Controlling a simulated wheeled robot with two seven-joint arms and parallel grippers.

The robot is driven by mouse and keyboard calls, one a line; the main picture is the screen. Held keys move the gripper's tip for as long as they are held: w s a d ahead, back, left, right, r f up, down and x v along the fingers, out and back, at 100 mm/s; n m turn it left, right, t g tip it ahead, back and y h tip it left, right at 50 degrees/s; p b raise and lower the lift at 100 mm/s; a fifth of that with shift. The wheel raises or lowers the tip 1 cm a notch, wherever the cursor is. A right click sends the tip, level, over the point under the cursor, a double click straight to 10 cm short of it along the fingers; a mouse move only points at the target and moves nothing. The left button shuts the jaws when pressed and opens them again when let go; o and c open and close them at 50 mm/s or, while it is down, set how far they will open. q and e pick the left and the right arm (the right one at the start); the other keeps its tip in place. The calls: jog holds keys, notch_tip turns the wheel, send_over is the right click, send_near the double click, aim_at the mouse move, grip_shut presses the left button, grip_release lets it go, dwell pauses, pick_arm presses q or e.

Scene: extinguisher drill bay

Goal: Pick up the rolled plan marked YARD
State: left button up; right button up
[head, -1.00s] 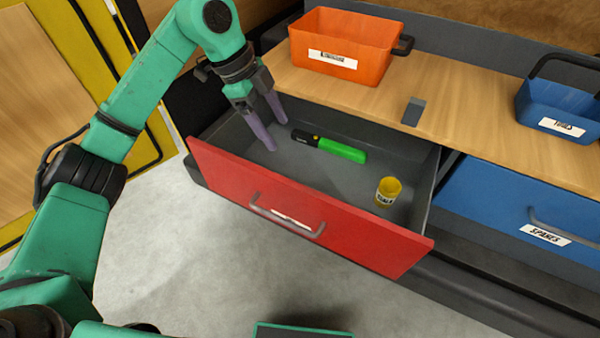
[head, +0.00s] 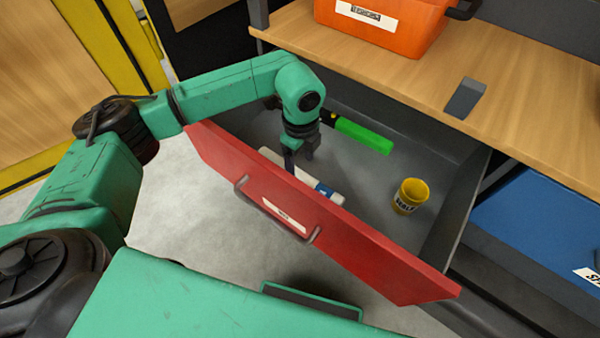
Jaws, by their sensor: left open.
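A white roll with a blue band (head: 310,180) lies in the open red-fronted drawer, close behind its front panel. The panel's top edge hides part of it, and I cannot read any marking on it. My left gripper (head: 298,162) points down over the left part of this roll, with its jaws open. One finger is on each side of the roll's line as seen here; I cannot tell whether they touch it. My right gripper is not in view.
A blue drawer front (head: 535,225) is at right.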

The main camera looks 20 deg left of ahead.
aim_at(299, 172)
pick_arm(q)
notch_tip(299, 172, down, 5)
jog(key=shift+a+r, duration=0.15)
jog(key=shift+r, duration=0.05)
grip_shut()
